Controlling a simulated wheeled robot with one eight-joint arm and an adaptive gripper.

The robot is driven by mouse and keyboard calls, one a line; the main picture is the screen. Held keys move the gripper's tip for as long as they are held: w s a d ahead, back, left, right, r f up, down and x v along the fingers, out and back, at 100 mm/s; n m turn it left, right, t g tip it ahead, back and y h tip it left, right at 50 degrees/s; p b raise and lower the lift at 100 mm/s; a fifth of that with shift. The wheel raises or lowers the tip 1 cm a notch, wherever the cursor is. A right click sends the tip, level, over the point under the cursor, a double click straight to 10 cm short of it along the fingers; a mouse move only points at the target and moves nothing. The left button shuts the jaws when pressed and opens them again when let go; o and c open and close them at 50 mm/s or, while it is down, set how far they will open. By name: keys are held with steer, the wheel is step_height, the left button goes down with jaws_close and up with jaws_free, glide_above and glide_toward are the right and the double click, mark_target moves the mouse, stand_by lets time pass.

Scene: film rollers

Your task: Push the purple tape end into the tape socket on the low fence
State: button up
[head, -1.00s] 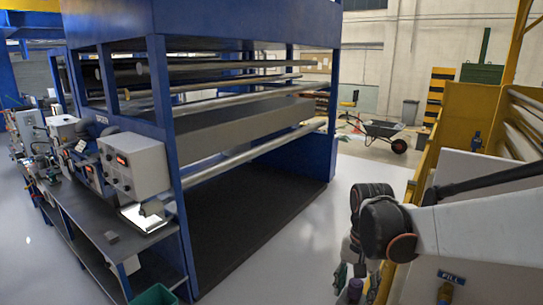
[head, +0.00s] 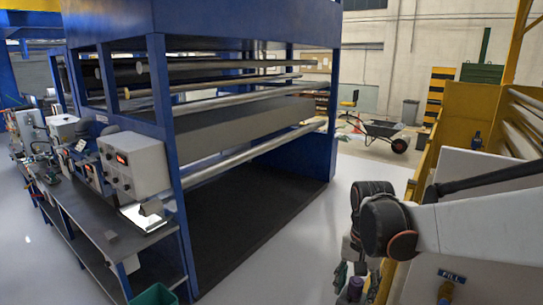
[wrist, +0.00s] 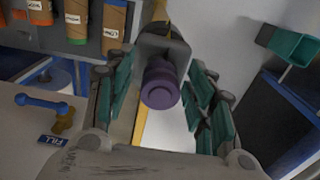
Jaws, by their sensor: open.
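The purple tape end (wrist: 160,88) is a round, stubby purple piece in the middle of the wrist view, in front of a grey bracket (wrist: 163,45). It also shows as a small purple piece (head: 355,287) low in the head view. My gripper (wrist: 160,108) is open, with a green-padded finger on each side of the purple piece. I see gaps on both sides, so the fingers do not appear to press on it. The low fence shows as a yellow strip (wrist: 140,125) below the bracket. I cannot make out the socket opening.
A blue valve-like fitting on a yellow base (wrist: 65,115) and a FILL label (wrist: 52,141) lie left in the wrist view. Labelled tubes (wrist: 115,25) stand at upper left, a green bin (wrist: 293,43) at upper right. A blue roller frame (head: 165,120) fills the head view's left.

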mark_target(357, 281)
jaws_close()
steer(key=shift+o, duration=2)
jaws_free()
step_height(357, 281, up, 12)
